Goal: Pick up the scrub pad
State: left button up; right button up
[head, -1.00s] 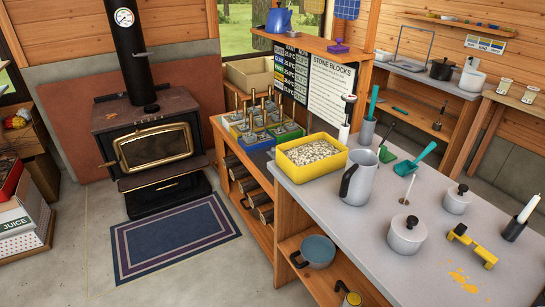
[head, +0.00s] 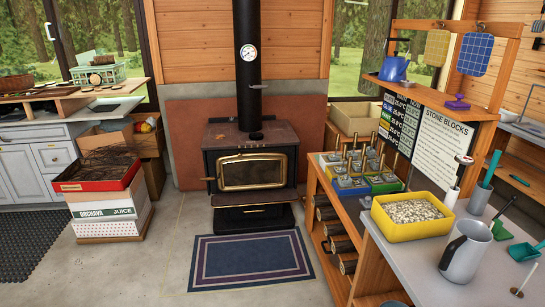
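I cannot make out a scrub pad for certain in the head view. A small purple object with a raised knob-like top (head: 457,103) sits on the wooden shelf at the upper right, right of a blue kettle (head: 393,68). A small green object (head: 501,231) lies on the grey counter (head: 400,254) at the right, near a teal scoop (head: 523,252). A yellow quilted pad (head: 437,47) and a blue quilted pad (head: 475,54) hang above the shelf. Neither gripper is in view.
A yellow tub of pale pellets (head: 411,215) and a grey pitcher (head: 465,251) stand on the counter. A black stove (head: 250,165) stands at the back, with a striped rug (head: 250,258) before it. Stacked crates (head: 107,200) stand left. The floor between is clear.

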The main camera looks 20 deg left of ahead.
aim_at(366, 203)
jog(key=i+j+z, duration=0.15)
jog(key=z, duration=0.5)
jog(key=i+j+z, duration=0.15)
jog(key=j, duration=0.25)
jog(key=i+j+z, duration=0.15)
jog(key=j, duration=0.2)
jog(key=i+j+z, duration=0.15)
jog(key=j, duration=0.3)
jog(key=i+j+z, duration=0.15)
jog(key=j, duration=0.25)
jog(key=i+j+z, duration=0.15)
jog(key=j, duration=0.3)
